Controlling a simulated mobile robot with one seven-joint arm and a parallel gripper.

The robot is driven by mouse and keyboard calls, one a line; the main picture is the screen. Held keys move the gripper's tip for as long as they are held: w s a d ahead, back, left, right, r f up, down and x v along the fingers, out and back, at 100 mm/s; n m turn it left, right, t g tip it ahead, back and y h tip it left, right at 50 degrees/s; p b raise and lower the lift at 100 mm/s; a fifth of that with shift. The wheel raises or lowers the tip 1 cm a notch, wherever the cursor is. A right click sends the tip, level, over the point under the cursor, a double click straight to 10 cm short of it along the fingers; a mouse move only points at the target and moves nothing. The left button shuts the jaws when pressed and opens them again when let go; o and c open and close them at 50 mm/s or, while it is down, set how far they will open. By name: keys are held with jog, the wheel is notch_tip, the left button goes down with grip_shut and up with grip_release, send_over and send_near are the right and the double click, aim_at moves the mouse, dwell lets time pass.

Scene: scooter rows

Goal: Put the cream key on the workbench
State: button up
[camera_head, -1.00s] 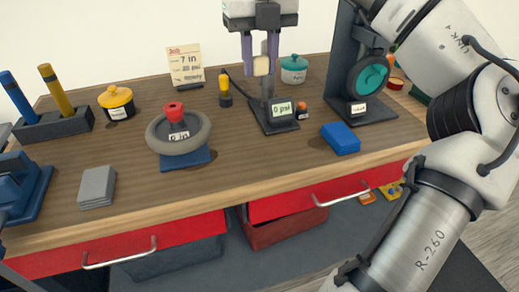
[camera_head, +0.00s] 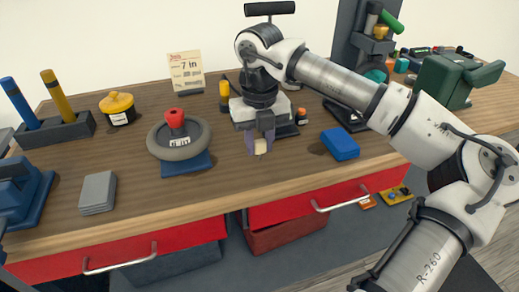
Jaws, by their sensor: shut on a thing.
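My gripper (camera_head: 259,145) is shut on the cream key (camera_head: 260,147), a small pale block showing between the purple-grey fingers. It is over the front part of the workbench (camera_head: 130,180), between the grey ring and the blue block. I cannot tell whether the key touches the wood. The workbench has a brown wooden top with red drawers below.
A grey ring with a red knob (camera_head: 175,118) stands left of my gripper, and a blue block (camera_head: 340,144) lies to its right. A grey stack (camera_head: 98,191) lies at the front left. Bare wood lies in front of my gripper. A drawer (camera_head: 285,225) is partly open.

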aim_at(260, 152)
jog(key=shift+f, duration=1.4)
jog(key=shift+f, duration=0.25)
jog(key=o, duration=1)
jog(key=shift+o, duration=0.2)
jog(key=shift+r, duration=0.1)
notch_tip(260, 152, up, 12)
jog(key=shift+f+b, duration=0.1)
jog(key=shift+b, duration=0.2)
jog(key=shift+r, duration=0.3)
jog(key=shift+a, duration=0.1)
